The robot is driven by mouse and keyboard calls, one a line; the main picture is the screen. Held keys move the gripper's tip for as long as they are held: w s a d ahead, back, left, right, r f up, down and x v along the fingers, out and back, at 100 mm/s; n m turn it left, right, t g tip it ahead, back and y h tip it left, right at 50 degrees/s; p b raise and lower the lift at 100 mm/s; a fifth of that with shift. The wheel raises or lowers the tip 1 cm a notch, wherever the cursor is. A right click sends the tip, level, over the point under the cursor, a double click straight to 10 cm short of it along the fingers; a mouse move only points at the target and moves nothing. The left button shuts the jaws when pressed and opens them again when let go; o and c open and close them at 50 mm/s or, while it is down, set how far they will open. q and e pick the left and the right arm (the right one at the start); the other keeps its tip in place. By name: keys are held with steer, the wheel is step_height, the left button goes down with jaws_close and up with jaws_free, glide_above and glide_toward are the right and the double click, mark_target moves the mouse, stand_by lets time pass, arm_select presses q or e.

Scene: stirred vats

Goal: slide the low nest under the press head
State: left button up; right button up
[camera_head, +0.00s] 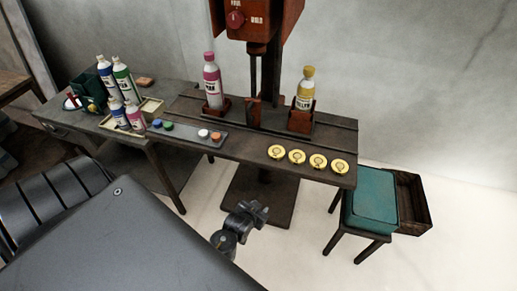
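The press head (262,18) is a red-brown box with a round red knob, at the top centre above the bench. Below it, a nest (213,108) on the left holds an upright pink bottle (212,80) with a pink cap. Another nest (301,120) on the right holds an upright yellow-capped bottle (305,88). Both stand on the bench, one on each side of the press ram; a small dark red-brown block (253,113) sits between them. I cannot tell for certain which nest is the low one.
Several yellow discs (297,157) line the bench's (240,146) front right. A grey strip (186,134) holds coloured caps. Bottles and trays (152,108) stand on the left table. A teal-topped stool (371,193) and dark bin (411,203) stand right. My dark body parts fill the lower left.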

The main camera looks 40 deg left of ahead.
mark_target(249, 121)
arm_select(q)
steer(key=shift+c, duration=0.2)
steer(key=w+a+r+t+p, duration=0.1)
steer(key=w+a+r+t, duration=0.15)
steer(key=a+r, duration=0.45)
steer(key=w+a+r+n+t+p, duration=0.1)
steer(key=a+r+t, duration=0.2)
steer(key=r, duration=0.7)
steer(key=w+a+r+t, duration=0.25)
steer(key=a+r, duration=0.25)
steer(key=r, duration=0.4)
steer(key=shift+y, duration=0.4)
steer(key=w, duration=0.3)
steer(key=w+a+p, duration=0.1)
steer(key=w, duration=0.2)
steer(key=w+p, duration=0.1)
steer(key=w, duration=0.3)
steer(key=shift+a, duration=0.35)
jaws_close()
